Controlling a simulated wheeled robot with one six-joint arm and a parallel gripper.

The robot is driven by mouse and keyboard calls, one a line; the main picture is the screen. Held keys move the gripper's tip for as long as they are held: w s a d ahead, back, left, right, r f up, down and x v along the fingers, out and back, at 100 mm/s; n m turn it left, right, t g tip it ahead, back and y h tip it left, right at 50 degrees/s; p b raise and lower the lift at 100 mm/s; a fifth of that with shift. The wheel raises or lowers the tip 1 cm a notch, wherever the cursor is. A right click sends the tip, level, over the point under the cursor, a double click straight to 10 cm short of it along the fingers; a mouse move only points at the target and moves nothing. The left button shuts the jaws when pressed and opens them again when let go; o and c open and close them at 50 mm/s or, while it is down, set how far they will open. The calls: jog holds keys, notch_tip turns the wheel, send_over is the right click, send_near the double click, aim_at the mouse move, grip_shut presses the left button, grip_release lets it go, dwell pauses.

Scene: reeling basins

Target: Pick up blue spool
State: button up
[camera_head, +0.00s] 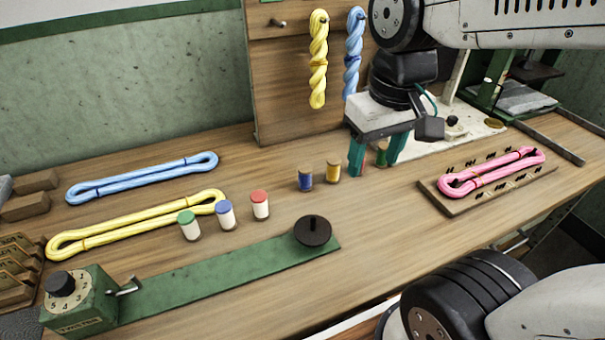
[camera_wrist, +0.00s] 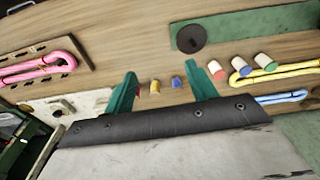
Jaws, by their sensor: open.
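The blue spool (camera_head: 305,179) stands upright on the wooden table, left of a yellow spool (camera_head: 333,172). In the wrist view the blue spool (camera_wrist: 177,82) shows between the fingers, nearer the right one, with the yellow spool (camera_wrist: 155,87) beside it. My gripper (camera_head: 375,168) points down, open and empty, to the right of both spools in the head view. A bit of red by the left finger is mostly hidden.
Jars with green (camera_head: 188,226), blue (camera_head: 225,215) and red (camera_head: 260,205) lids stand left of the spools. A green winder base (camera_head: 220,275) with a dark knob lies in front. A pink skein (camera_head: 490,173) rests on a board at right. Blue and yellow skeins lie at left.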

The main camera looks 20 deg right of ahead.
jog(key=w+a+f+n, duration=0.15)
jog(key=w+f, duration=0.35)
jog(key=w, duration=0.7)
jog(key=g, duration=0.1)
send_over(305, 168)
jog(key=shift+n, duration=0.35)
notch_tip(305, 168, down, 8)
jog(key=shift+s+a+r, duration=0.1)
jog(key=shift+s+a, duration=0.05)
jog(key=shift+w+f, duration=0.3)
jog(key=shift+f, duration=0.4)
notch_tip(305, 168, down, 7)
jog(key=shift+s+f, duration=0.1)
jog(key=shift+c, duration=0.3)
jog(key=c, duration=0.9)
